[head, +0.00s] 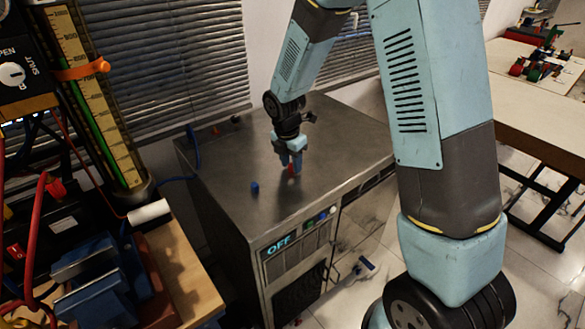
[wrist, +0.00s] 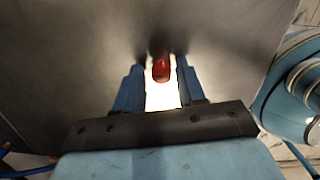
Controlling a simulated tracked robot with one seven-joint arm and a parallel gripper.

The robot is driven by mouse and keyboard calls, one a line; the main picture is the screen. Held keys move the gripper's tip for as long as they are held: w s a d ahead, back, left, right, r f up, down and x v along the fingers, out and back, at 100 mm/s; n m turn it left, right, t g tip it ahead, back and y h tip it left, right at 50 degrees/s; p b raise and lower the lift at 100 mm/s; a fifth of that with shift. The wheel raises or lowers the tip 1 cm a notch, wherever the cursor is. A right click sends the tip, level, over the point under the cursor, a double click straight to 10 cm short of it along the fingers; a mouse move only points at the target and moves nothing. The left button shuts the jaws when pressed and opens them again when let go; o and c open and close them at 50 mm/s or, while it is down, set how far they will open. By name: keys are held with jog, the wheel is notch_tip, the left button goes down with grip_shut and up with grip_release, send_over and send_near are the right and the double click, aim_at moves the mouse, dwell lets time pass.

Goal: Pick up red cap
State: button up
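The red cap (head: 291,169) is on the top of the metal cabinet (head: 225,170), partly hidden by my gripper. My gripper (head: 290,166) points down over it, with its blue fingers around the cap. In the wrist view, the red cap (wrist: 161,68) shows between the tips of my gripper (wrist: 160,70). The fingers are apart, with a visible gap on each side of the cap. I cannot tell exactly how far down the fingers reach beside it.
A small blue cap (head: 255,187) stands on the cabinet top, left of my gripper. A blue hose (head: 193,147) rises at the cabinet's left edge. The cabinet front has an OFF display (head: 279,247). A wooden bench (head: 185,270) with blue blocks is at the lower left.

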grip_shut()
jog(key=shift+r, duration=0.15)
